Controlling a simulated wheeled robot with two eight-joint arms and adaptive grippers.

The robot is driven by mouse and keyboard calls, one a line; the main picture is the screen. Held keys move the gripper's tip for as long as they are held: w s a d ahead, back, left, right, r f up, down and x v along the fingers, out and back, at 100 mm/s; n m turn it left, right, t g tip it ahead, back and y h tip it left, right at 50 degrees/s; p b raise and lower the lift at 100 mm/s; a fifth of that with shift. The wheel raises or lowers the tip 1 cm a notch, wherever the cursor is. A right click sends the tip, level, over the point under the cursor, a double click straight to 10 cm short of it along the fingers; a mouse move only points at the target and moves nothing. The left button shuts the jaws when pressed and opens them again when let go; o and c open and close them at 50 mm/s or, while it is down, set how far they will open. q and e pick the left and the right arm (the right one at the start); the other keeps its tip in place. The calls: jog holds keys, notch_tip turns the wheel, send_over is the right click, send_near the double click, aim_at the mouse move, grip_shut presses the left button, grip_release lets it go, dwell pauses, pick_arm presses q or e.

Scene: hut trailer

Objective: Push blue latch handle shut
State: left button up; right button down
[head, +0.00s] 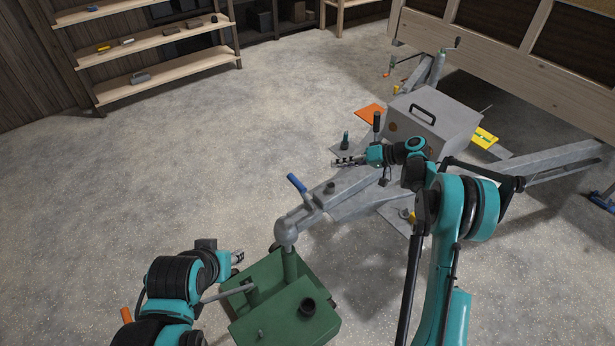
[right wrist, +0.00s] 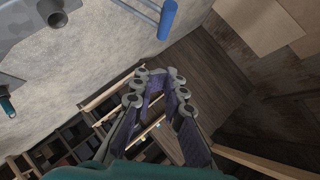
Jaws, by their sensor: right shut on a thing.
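The blue latch handle (head: 297,183) sticks up at a slant from the grey trailer coupler (head: 287,232) in the head view. In the right wrist view the blue handle (right wrist: 167,18) is at the top, beyond the fingertips and apart from them. My right gripper (head: 344,162) hovers to the right of and behind the handle in the head view. In the right wrist view its fingers (right wrist: 157,82) are drawn together, and I see no object between them. My left gripper (head: 238,257) is low, left of the coupler; its jaws are too small to read.
A green stand (head: 285,310) is under the coupler. The grey drawbar carries a grey box with a black handle (head: 436,118) and upright posts near my right arm. Wooden shelves (head: 150,45) stand at the back left. The floor left of the coupler is clear.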

aim_at(303, 193)
jog(key=shift+a, duration=0.1)
pick_arm(q)
notch_tip(303, 193, down, 4)
jog(key=b, duration=0.4)
pick_arm(e)
jog(key=a+f, duration=0.7)
jog(key=a, duration=0.3)
jog(key=shift+w+a+f, duration=0.15)
jog(key=shift+w+a, duration=0.2)
jog(key=shift+w, duration=0.05)
jog(key=shift+a, duration=0.15)
